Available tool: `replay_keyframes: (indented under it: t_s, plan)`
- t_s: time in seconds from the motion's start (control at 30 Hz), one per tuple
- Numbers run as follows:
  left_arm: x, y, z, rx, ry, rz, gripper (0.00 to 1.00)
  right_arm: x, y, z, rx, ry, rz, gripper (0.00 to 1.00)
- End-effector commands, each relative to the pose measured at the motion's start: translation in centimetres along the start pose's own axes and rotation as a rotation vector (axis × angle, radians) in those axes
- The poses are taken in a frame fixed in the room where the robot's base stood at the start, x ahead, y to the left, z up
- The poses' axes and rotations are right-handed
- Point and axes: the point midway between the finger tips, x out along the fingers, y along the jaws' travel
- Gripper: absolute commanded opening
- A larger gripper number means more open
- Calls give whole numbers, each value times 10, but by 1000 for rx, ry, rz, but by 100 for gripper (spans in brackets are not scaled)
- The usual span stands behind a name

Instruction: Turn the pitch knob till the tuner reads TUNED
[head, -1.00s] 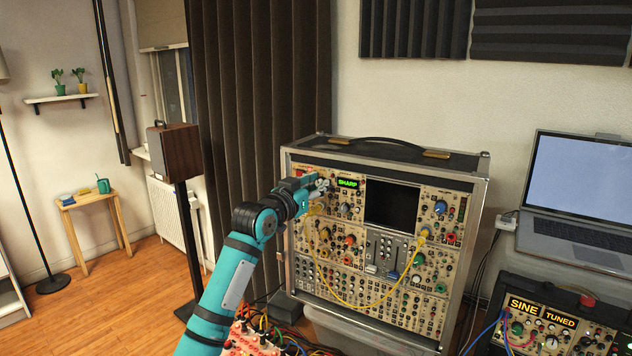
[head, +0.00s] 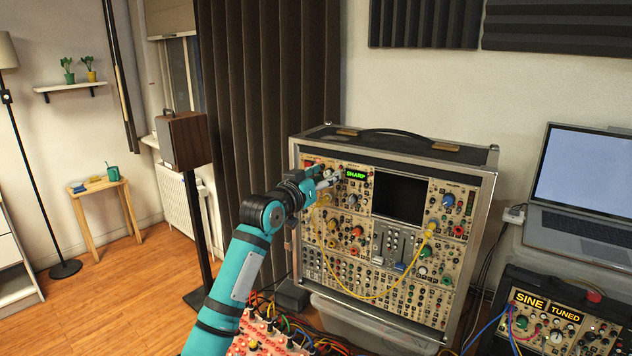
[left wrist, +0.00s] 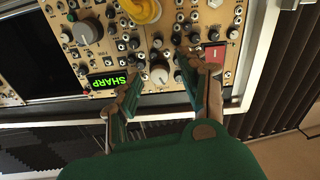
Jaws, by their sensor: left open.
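The tuner display (head: 356,174) at the top left of the synth case's panel reads SHARP in green; it also shows in the left wrist view (left wrist: 107,83). My left gripper (head: 332,178) is at the panel, just left of the display. In the left wrist view my left gripper (left wrist: 163,76) is open, with a pale round knob (left wrist: 159,73) between its fingertips. I cannot tell whether either finger touches it. No label is readable to show that it is the pitch knob. In the head view the gripper hides this knob. My right gripper is not in view.
A yellow cable (head: 374,296) loops across the panel. A separate box (head: 512,334) at lower right bears SINE and TUNED signs. A laptop (head: 588,225) stands behind it. Coloured cables and a red-knobbed unit (head: 262,340) lie below my left arm.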

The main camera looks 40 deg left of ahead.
Motion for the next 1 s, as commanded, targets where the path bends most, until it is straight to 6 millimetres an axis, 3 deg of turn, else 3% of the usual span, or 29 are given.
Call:
replay_keyframes:
  t_s: [0.6,1.0]
  plan:
    - [-107,-1,1,0,-1,0,43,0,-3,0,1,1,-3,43]
    - [-117,0,0,0,0,-1,43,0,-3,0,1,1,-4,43]
